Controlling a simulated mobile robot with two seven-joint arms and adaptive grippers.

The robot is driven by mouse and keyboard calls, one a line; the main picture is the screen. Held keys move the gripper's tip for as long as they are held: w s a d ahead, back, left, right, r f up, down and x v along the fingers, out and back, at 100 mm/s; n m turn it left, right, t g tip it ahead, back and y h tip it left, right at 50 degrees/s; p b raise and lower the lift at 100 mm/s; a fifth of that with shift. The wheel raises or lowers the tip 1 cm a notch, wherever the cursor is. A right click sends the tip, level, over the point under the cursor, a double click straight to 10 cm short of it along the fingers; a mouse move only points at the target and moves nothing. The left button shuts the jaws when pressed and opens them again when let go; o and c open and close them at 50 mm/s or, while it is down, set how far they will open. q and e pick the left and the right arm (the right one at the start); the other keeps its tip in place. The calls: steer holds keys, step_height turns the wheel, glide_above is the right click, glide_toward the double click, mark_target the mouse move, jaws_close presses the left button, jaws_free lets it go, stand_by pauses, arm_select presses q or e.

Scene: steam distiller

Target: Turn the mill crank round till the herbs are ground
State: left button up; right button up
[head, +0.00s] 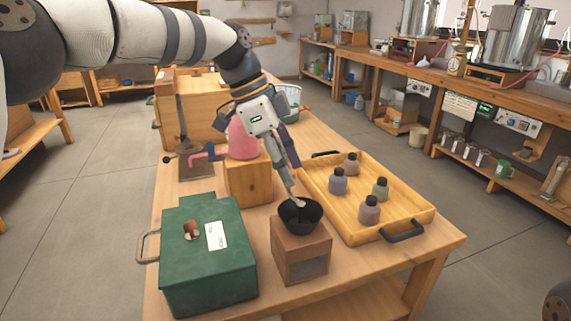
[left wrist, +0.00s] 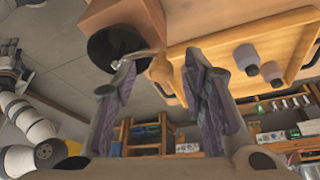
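The herb mill is a brown wooden box (head: 300,250) with a black bowl (head: 301,218) on top, standing at the table's front. The bowl also shows in the left wrist view (left wrist: 105,48). The mill's crank (left wrist: 136,57) has a pale metal arm and a tan knob (left wrist: 160,69). My left gripper (head: 291,180) reaches down over the bowl. In the left wrist view its fingers stand apart, with the knob in the gap at the fingertips; I cannot tell whether either finger touches it. The herbs inside are hidden. My right gripper is out of view.
A green metal box (head: 235,265) stands left of the mill. A wooden tray (head: 413,218) with several dark-capped bottles lies to the right. Behind the mill, a pink vessel (head: 243,142) sits on a wooden block (head: 248,182). Some table surface is bare at the front right.

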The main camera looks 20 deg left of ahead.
arm_select(q)
steer(key=shift+r, duration=0.15)
steer(key=v, duration=1.1)
steer(key=shift+a+r, duration=0.2)
steer(key=shift+r, duration=0.1)
steer(key=shift+s, duration=0.1)
